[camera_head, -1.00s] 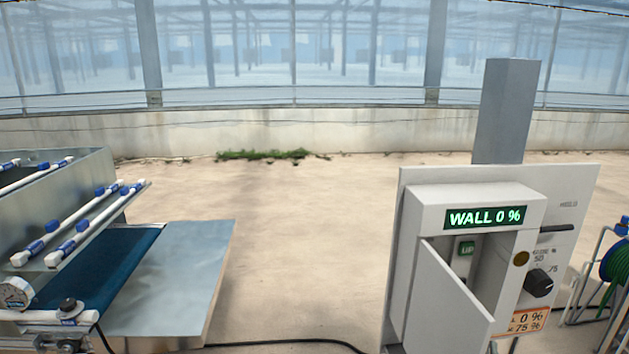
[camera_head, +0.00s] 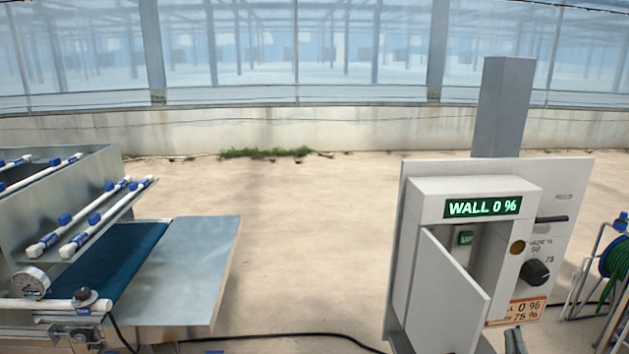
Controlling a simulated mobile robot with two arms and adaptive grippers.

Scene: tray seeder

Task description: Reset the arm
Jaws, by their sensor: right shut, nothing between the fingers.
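My right gripper (camera_head: 514,341) barely shows at the bottom edge, in front of the lower part of the grey control box. Only its tips are visible; they are shut and empty, and the rest of the arm is out of frame. The control box (camera_head: 412,232) stands on a grey post (camera_head: 503,110). Its display (camera_head: 482,207) reads "WALL 0 %". Its small door (camera_head: 447,290) hangs open, with a green button (camera_head: 465,238) partly visible behind it. A black knob (camera_head: 535,272) is on the panel's right. My left gripper is not in view.
At the left stands a seeder with a blue belt (camera_head: 115,262), white pipes and a metal table (camera_head: 190,270). A black cable (camera_head: 300,335) lies along the floor. A green hose reel (camera_head: 615,258) is at the right edge. The middle floor is clear.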

